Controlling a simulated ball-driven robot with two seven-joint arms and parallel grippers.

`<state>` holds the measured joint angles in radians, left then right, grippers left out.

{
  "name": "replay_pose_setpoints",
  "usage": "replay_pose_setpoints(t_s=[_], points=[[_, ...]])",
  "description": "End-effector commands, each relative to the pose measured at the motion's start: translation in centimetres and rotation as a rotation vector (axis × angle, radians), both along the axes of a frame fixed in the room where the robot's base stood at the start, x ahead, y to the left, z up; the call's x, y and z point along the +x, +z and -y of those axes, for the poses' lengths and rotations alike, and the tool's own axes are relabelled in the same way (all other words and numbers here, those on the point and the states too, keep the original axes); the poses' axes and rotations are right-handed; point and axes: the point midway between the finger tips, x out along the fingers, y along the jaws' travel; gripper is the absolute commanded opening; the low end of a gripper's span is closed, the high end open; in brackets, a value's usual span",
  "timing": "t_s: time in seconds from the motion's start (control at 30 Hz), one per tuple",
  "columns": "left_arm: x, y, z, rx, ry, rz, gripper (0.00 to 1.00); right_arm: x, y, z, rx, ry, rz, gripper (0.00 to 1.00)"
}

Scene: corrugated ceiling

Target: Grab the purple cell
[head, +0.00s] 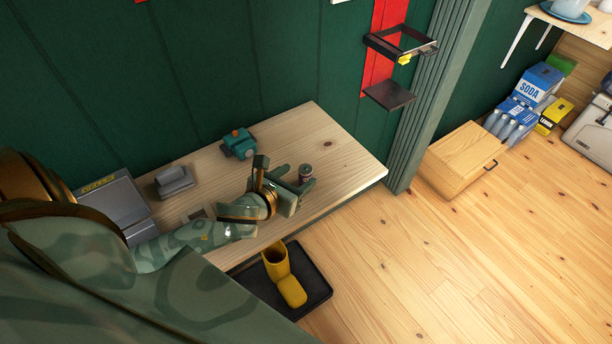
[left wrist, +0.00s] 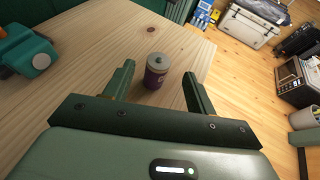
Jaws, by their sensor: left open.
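The purple cell (left wrist: 157,71) is a small upright cylinder with a grey top and a knob, standing on the wooden table. In the head view the cell (head: 305,174) is small and stands near the table's front edge, right beside my left gripper (head: 296,180). In the left wrist view my left gripper (left wrist: 158,88) is open, with one finger on each side of the cell. The cell is between or just beyond the fingertips; I cannot tell whether either finger touches it. My right gripper is not in view.
A teal device (head: 239,144) with an orange top sits behind on the wooden table (head: 330,141). A grey object (head: 174,181) and a grey case (head: 112,205) are at left. The table's right end is clear.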

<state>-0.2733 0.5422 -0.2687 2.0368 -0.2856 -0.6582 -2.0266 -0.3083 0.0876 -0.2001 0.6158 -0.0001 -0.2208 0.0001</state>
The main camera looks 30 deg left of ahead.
Motion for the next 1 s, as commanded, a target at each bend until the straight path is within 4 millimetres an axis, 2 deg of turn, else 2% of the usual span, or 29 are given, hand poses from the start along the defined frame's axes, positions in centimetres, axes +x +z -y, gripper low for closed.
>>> replay_pose_setpoints(t_s=[0.27,0.5,0.77,0.8,0.97,1.0], points=[[2.6,-1.1,-0.1,-0.003,0.001,0.001,0.56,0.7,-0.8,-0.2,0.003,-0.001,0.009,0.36],[6.0,-2.4,-0.2,-0.001,0.0,0.0,0.56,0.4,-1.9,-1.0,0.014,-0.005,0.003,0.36],[6.4,-2.4,-0.2,-0.001,-0.001,-0.001,0.56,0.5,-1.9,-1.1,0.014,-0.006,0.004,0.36],[6.4,-2.4,-0.2,-0.001,-0.001,-0.001,0.5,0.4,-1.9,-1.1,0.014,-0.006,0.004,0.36],[6.4,-2.4,-0.2,-0.001,-0.001,-0.001,0.06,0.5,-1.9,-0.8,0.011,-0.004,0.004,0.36],[6.4,-2.4,-0.2,-0.001,-0.001,-0.001,0.04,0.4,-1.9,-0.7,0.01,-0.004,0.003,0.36]])
